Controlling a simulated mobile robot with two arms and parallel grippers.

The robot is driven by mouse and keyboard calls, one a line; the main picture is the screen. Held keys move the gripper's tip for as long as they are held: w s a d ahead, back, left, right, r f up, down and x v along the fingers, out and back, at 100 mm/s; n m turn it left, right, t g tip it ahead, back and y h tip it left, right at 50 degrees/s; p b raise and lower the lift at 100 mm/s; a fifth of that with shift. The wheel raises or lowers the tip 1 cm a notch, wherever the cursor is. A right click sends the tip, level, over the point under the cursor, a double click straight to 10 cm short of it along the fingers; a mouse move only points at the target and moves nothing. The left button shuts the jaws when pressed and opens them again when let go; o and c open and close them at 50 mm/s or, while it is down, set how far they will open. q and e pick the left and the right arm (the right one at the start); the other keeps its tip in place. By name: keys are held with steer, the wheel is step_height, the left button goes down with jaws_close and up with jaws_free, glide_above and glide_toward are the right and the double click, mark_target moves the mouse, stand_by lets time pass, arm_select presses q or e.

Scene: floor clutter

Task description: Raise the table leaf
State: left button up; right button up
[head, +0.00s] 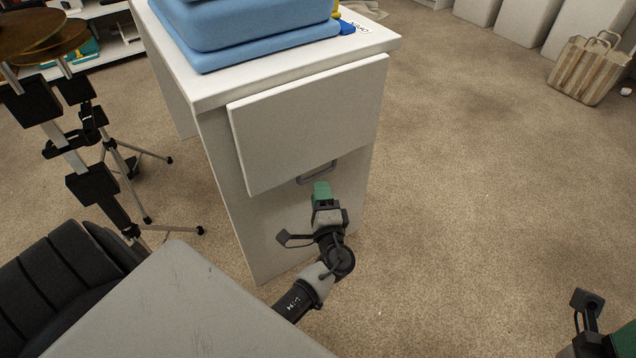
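The table leaf (308,122) is a flat white panel at the front of a white table (212,95). It hangs down from just under the tabletop edge, tilted slightly outward. A grey loop handle (316,174) shows at its lower edge. My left gripper (321,189), with a green tip, is just below the handle, pointing up at it. Its fingers overlap in this view, so I cannot tell whether it is open or touches the handle. My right gripper (590,318) is only partly in view at the lower right corner, away from the leaf.
Blue stacked containers (258,30) stand on the tabletop. A black tripod stand (125,165) with round brass-coloured discs is at the left. A striped bag (588,68) sits at the far right. The carpet right of the table is clear.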

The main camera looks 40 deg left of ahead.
arm_select(q)
steer(key=shift+x, duration=2)
jaws_close()
